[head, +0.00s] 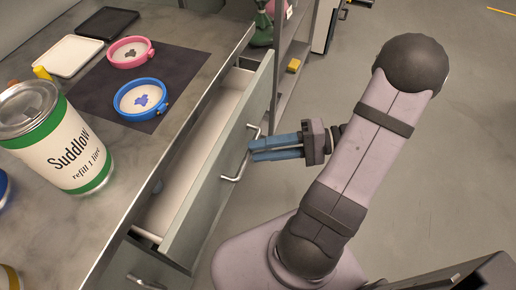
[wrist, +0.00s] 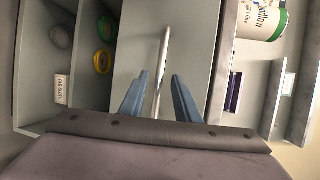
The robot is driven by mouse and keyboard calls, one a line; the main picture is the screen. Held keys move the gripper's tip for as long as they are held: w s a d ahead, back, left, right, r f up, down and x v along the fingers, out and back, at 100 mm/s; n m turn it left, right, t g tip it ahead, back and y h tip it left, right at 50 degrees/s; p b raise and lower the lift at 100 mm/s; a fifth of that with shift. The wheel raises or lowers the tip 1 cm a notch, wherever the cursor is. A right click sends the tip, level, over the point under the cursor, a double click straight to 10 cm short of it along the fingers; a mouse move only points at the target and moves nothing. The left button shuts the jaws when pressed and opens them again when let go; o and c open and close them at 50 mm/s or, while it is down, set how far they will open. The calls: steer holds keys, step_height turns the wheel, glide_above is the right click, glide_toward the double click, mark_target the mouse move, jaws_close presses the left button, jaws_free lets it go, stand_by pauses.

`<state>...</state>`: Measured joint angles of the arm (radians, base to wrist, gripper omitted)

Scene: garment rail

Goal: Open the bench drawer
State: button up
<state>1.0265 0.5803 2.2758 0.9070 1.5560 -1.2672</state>
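The bench drawer (head: 218,160) is pulled out from the bench, and its pale inside shows in the head view. Its front carries a silver bar handle (head: 235,178), which also shows in the wrist view (wrist: 163,50). My gripper (head: 250,148) is at the handle, with its blue fingers pointing at the drawer front. In the wrist view, the fingers (wrist: 159,85) stand apart on either side of the bar, with gaps visible. The gripper is open and holds nothing.
An open shelf unit (head: 290,60) adjoins the drawer. The floor (head: 470,130) at right is clear.

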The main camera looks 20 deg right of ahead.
steer(key=shift+v, duration=2.85)
steer(key=a+r+n+g+h+p, duration=0.1)
steer(key=a+r+n+g+p, duration=0.35)
steer(key=a+r+p, duration=0.45)
steer(key=a+r+n+g+h+p, duration=0.1)
steer(key=a+r+n+g+p, duration=0.4)
steer(key=r+p, duration=0.65)
steer(key=w+d+f+m+t+h+p, duration=0.1)
steer(key=w+d+f+m+h, duration=0.4)
steer(key=d+f+m+h, duration=0.3)
step_height(320, 180, down, 5)
steer(key=d+m, duration=0.1)
steer(key=m, duration=0.3)
steer(key=shift+d+r+t, duration=0.2)
steer(key=shift+d+t, duration=0.15)
steer(key=shift+d, duration=0.05)
steer(key=shift+m, duration=0.35)
steer(key=shift+x, duration=3.65)
